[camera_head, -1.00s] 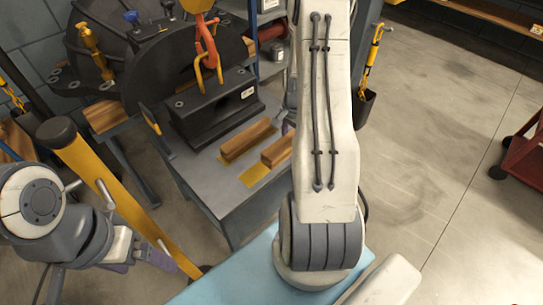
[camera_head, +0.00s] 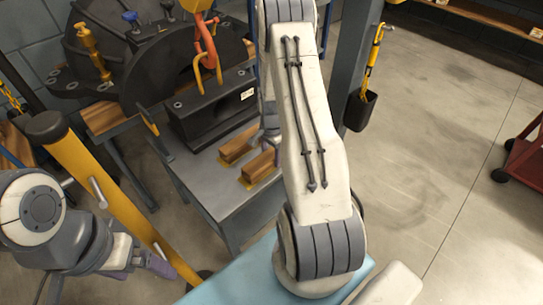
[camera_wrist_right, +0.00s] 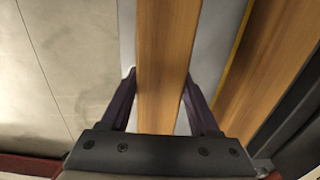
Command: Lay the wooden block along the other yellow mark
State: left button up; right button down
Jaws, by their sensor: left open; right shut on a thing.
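My right gripper (camera_wrist_right: 160,105) is shut on a wooden block (camera_wrist_right: 165,60), one finger on each side. In the head view the held block (camera_head: 258,166) lies lengthwise over a yellow mark (camera_head: 246,184), which shows at its near end. I cannot tell whether the block touches the table. A second wooden block (camera_head: 238,145) lies roughly parallel on its left, with a little yellow showing at its near end. It also shows at the right of the wrist view (camera_wrist_right: 268,70), a yellow strip along its edge. My left gripper (camera_head: 160,266) is at lower left, away from the blocks, its fingertips unclear.
The grey table (camera_head: 205,182) has bare room left of and in front of the blocks. A black casting (camera_head: 212,108) under an orange hook (camera_head: 206,45) stands behind them. A yellow post (camera_head: 100,185) rises between my left arm and the table.

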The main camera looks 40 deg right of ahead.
aim_at(271, 154)
jog(key=shift+f, duration=0.1)
jog(key=shift+c, duration=0.6)
grip_release()
notch_tip(271, 154, up, 12)
jog(key=p, duration=0.3)
notch_tip(271, 154, down, 13)
jog(key=b, duration=0.3)
jog(key=shift+b, duration=0.3)
notch_tip(271, 154, up, 4)
jog(key=shift+f+p, duration=0.1)
jog(key=shift+p, duration=0.6)
jog(key=shift+r, duration=0.55)
